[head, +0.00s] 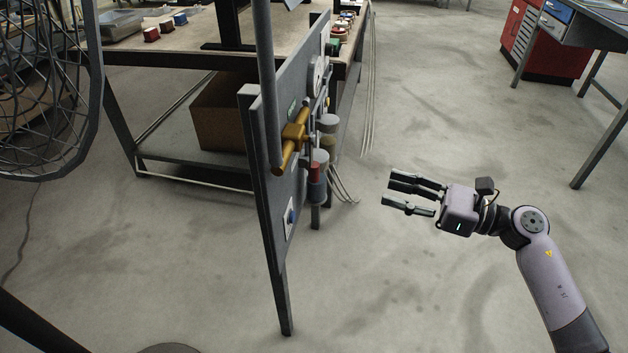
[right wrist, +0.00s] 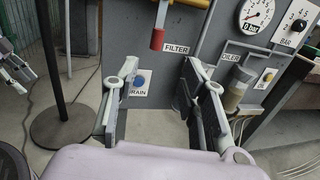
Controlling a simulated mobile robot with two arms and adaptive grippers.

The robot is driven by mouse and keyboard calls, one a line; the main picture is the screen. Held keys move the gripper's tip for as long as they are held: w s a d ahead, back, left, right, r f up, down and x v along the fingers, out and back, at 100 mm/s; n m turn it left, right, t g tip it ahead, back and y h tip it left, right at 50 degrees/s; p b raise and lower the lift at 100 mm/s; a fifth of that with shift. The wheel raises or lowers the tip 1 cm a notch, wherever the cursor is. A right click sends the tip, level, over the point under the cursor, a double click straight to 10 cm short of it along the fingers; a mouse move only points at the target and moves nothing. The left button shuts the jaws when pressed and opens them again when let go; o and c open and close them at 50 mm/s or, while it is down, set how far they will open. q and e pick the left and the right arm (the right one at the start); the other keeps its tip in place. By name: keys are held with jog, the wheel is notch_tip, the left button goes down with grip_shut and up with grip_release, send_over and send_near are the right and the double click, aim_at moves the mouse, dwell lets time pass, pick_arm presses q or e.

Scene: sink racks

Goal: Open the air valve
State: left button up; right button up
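The air valve (head: 293,132) is a brass-yellow fitting on the upright grey panel (head: 270,190) in the head view. In the right wrist view, its lever hangs down from the yellow pipe (right wrist: 192,3) and ends in a red grip (right wrist: 157,39), across the pipe's line. The red grip also shows in the head view (head: 314,168). My right gripper (head: 400,193) is open and empty, to the right of the panel and apart from it. In the right wrist view its fingers (right wrist: 160,95) are spread below the red grip. My left gripper seems to show at that view's left edge (right wrist: 15,65); its opening is unclear.
A round gauge (right wrist: 256,14) reads near zero. An oiler (right wrist: 236,88) and a blue drain button (right wrist: 140,81) are on the panel. A workbench (head: 190,55) stands behind, a caged fan (head: 45,85) at left. The floor right of the panel is clear.

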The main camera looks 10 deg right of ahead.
aim_at(314, 169)
pick_arm(q)
jog(key=shift+s+a+g, duration=0.25)
jog(key=shift+s+g, duration=0.05)
jog(key=shift+s, duration=0.45)
pick_arm(e)
jog(key=shift+x, duration=8.75)
jog(key=shift+s, duration=0.2)
jog(key=shift+c, duration=0.2)
grip_shut()
